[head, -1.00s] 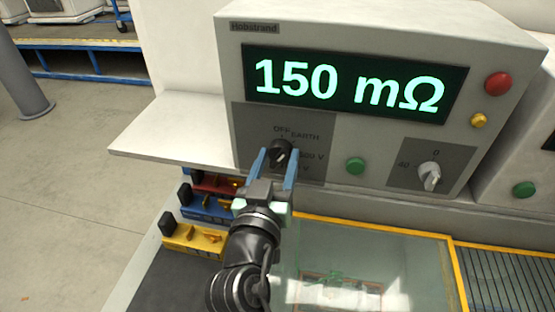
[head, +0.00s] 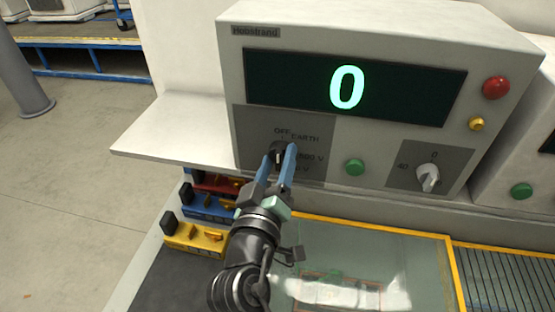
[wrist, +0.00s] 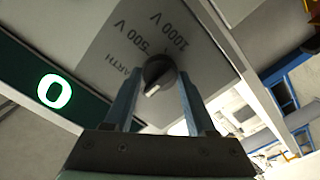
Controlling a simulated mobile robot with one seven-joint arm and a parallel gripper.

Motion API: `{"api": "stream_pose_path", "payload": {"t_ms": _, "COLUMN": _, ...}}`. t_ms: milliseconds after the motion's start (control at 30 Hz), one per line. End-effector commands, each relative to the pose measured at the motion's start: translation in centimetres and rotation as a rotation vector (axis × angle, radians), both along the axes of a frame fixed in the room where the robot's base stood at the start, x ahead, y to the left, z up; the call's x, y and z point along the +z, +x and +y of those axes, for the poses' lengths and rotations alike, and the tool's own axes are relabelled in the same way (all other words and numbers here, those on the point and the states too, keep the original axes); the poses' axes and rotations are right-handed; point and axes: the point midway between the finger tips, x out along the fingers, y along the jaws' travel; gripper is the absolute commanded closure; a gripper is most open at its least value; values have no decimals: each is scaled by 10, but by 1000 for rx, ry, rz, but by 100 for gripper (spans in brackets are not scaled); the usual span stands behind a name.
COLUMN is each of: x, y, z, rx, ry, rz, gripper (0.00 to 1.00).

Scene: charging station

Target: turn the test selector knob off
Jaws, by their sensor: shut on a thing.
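The test selector knob (head: 278,158) is a dark round knob with a white pointer line on the grey panel at the left of the tester. My gripper (head: 280,152) has its blue fingers on either side of the knob, shut on it. In the wrist view the knob (wrist: 158,72) sits between the fingertips. Its white pointer points down and left there, past EARTH, away from 500 V and 1000 V. In the head view the pointer stands nearly upright, toward OFF. The OFF label is hidden in the wrist view. The display (head: 350,88) reads 0.
A second white knob (head: 428,177), a green button (head: 355,167), a red button (head: 496,87) and a yellow one (head: 477,124) are on the tester's front. Red, blue and yellow blocks (head: 195,237) are below the shelf at left. A clear cover (head: 400,250) lies in front.

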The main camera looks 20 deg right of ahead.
Motion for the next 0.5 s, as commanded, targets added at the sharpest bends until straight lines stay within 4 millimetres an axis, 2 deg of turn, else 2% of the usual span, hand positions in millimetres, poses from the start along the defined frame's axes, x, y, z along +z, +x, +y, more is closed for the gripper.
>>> {"api": "stream_pose_path", "payload": {"t_ms": 367, "x": 0, "y": 0, "z": 0, "rx": 0, "ry": -8, "rz": 6, "gripper": 100}}
{"api": "stream_pose_path", "payload": {"t_ms": 400, "x": 0, "y": 0, "z": 0, "rx": 0, "ry": -8, "rz": 6, "gripper": 37}}
{"api": "stream_pose_path", "payload": {"t_ms": 500, "x": 0, "y": 0, "z": 0, "rx": 0, "ry": -7, "rz": 5, "gripper": 19}}
